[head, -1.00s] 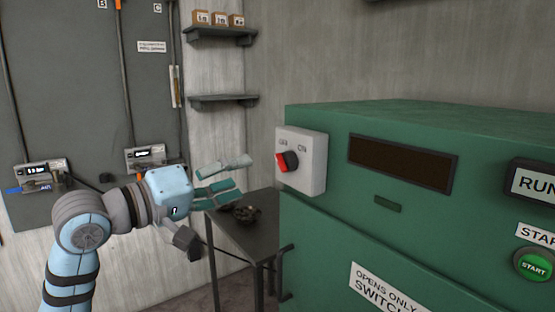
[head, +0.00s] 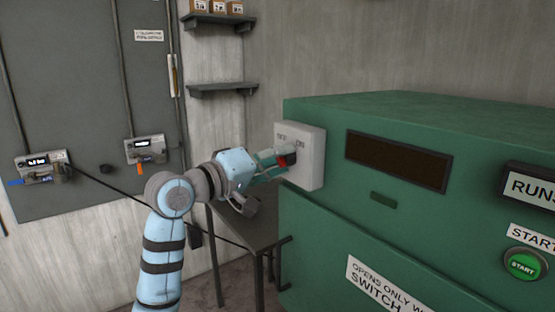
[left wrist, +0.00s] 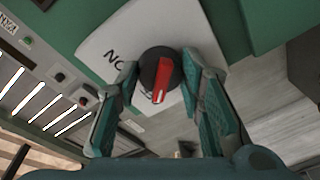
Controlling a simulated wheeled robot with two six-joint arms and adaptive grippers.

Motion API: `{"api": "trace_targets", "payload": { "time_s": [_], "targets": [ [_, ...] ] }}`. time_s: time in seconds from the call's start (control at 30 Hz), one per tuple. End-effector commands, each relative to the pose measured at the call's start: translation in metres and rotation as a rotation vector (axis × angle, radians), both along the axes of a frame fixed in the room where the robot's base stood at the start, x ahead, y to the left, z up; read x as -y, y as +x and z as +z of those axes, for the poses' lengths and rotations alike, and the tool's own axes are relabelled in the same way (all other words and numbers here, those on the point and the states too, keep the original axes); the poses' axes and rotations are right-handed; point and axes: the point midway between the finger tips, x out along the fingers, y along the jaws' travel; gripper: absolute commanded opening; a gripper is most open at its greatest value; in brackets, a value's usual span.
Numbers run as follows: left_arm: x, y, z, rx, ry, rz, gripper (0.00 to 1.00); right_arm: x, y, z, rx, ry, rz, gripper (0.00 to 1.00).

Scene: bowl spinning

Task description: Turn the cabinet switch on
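The cabinet switch is a dark round knob with a red bar (left wrist: 162,80) on a pale plate (head: 313,160), fixed to the green cabinet (head: 330,225). The plate has OFF at the left and ON at the right. My left gripper (head: 284,160) is at the knob, its fingers partly covering it in the head view. In the left wrist view the gripper (left wrist: 160,70) is open, with one teal finger on each side of the knob. I cannot tell if either finger touches it. My right gripper is not in view.
The cabinet also has a dark window (head: 398,161) and a green START button (head: 523,264) at the right. A small dark table (head: 232,232) stands behind my left arm. Wall shelves (head: 222,89) and a grey panel (head: 90,100) are at the left.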

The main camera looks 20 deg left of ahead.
Motion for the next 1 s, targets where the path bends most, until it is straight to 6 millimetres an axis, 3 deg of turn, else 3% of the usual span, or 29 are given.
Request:
{"api": "trace_targets", "payload": {
  "time_s": [0.07, 0.47, 1.0],
  "targets": [
    [0.0000, -0.0001, -0.0001, 0.000, 0.000, 0.000, 0.07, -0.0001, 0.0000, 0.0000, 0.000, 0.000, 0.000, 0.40],
    [-0.0001, 0.0000, 0.0001, 0.040, 0.048, -0.001, 0.07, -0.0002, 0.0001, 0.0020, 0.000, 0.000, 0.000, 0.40],
    [-0.0012, 0.0004, -0.0024, 0.312, 0.378, 0.000, 0.07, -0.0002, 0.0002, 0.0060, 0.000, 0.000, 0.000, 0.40]
  ]
}}
